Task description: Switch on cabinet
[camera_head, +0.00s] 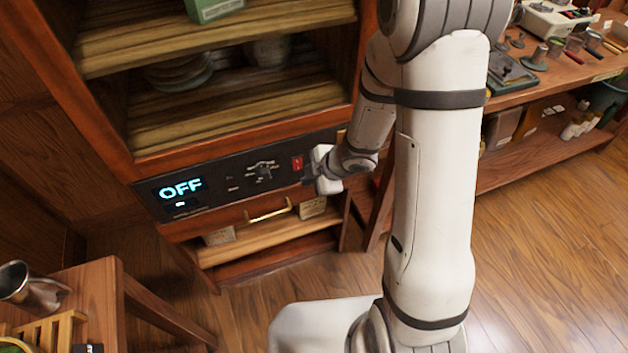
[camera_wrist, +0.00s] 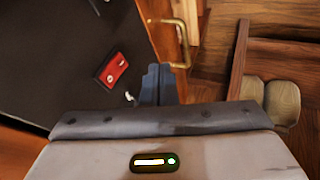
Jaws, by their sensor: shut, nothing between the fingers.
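The cabinet (camera_head: 150,150) is wooden with open shelves. Its black control panel (camera_head: 218,190) runs across the front below the shelves, and a lit display (camera_head: 181,189) on it reads "OFF". A red switch (camera_head: 297,163) sits at the panel's right end, and a dark knob (camera_head: 262,172) is left of it. In the wrist view the red switch (camera_wrist: 112,68) is up and left of my gripper (camera_wrist: 158,78). My gripper's dark fingers are together and empty, close to the panel just beside the switch. Whether they touch the panel I cannot tell.
A brass handle (camera_head: 268,212) sticks out below the panel, close to my gripper; it also shows in the wrist view (camera_wrist: 181,38). A wooden table (camera_head: 95,290) stands at lower left. A workbench (camera_head: 550,75) with tools is at upper right. Open floor lies at right.

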